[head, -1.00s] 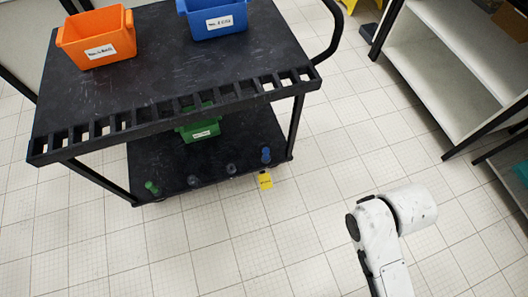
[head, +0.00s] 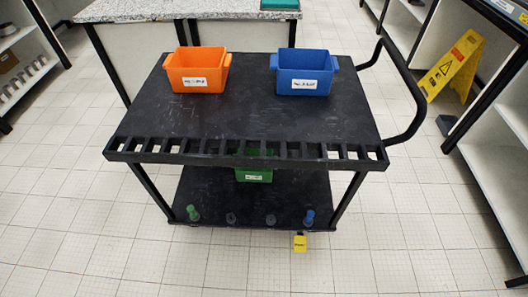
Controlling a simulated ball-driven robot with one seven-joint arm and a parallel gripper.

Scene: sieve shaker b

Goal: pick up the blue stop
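A small blue stopper-like piece (head: 309,218), likely the blue stop, stands on the front right of the cart's lower shelf (head: 270,208). It is small in the head view, so its details cannot be made out. A similar green piece (head: 194,213) stands at the front left of that shelf. Two dark pieces (head: 231,218) (head: 270,220) stand between them. My gripper is not in view.
The black cart's top (head: 250,115) carries an orange bin (head: 198,88) and a blue bin (head: 303,88). A green bin (head: 254,175) sits on the lower shelf. A yellow tag (head: 300,243) is at the shelf's front right. A yellow floor sign (head: 455,65) stands back right. Front floor is clear.

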